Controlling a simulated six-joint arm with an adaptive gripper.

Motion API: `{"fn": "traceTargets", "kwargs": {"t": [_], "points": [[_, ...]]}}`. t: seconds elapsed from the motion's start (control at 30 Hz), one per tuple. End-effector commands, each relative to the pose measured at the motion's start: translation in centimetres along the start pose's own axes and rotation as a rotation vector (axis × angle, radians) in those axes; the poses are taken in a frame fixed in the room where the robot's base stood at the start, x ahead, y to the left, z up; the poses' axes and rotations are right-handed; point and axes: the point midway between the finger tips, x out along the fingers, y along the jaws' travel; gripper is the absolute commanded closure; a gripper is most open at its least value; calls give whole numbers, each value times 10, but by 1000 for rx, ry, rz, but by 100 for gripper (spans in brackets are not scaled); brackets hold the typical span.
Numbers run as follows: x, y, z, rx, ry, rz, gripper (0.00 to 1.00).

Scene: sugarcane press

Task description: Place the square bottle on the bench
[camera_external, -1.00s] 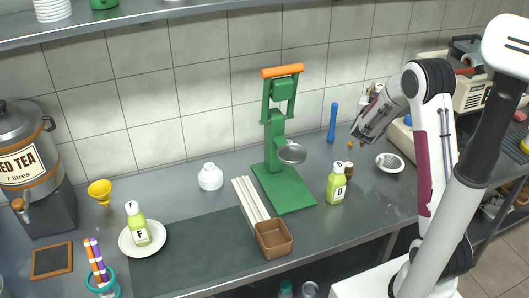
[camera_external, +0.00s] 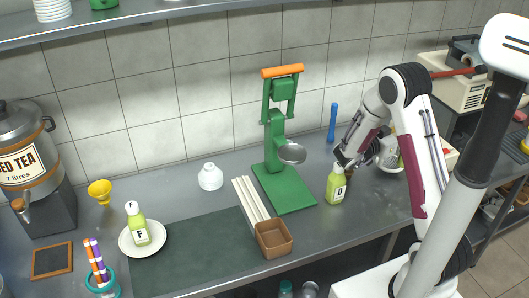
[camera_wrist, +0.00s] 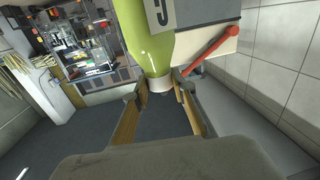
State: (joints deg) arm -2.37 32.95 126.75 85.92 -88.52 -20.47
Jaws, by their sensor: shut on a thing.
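My gripper (camera_external: 372,152) is low over the right part of the grey bench (camera_external: 160,190), pointing right. In the wrist view my gripper (camera_wrist: 163,100) is shut on the white neck or cap of a green bottle (camera_wrist: 150,38). This bottle has a grey label whose character is cut off, so I cannot tell its letter. It is tilted away from upright. In the external view only a green sliver of it (camera_external: 400,160) shows beside my arm. Two other green bottles stand upright: one marked D (camera_external: 336,187) left of my gripper, one marked F (camera_external: 140,232) on a white plate.
A white bowl (camera_external: 389,163) is behind my arm. The green press (camera_external: 283,185), a blue rod (camera_external: 332,122) and a brown basket (camera_external: 273,240) stand further left. Bench surface in front of bottle D is clear.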

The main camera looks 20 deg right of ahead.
Motion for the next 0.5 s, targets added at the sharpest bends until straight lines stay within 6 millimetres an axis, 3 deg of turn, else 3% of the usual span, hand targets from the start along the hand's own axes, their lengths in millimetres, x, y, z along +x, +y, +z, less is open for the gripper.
{"fn": "traceTargets", "kwargs": {"t": [0.2,0.5], "points": [[-10,29,7,0,1,91,100],[-14,39,10,1,0,123,100]]}}
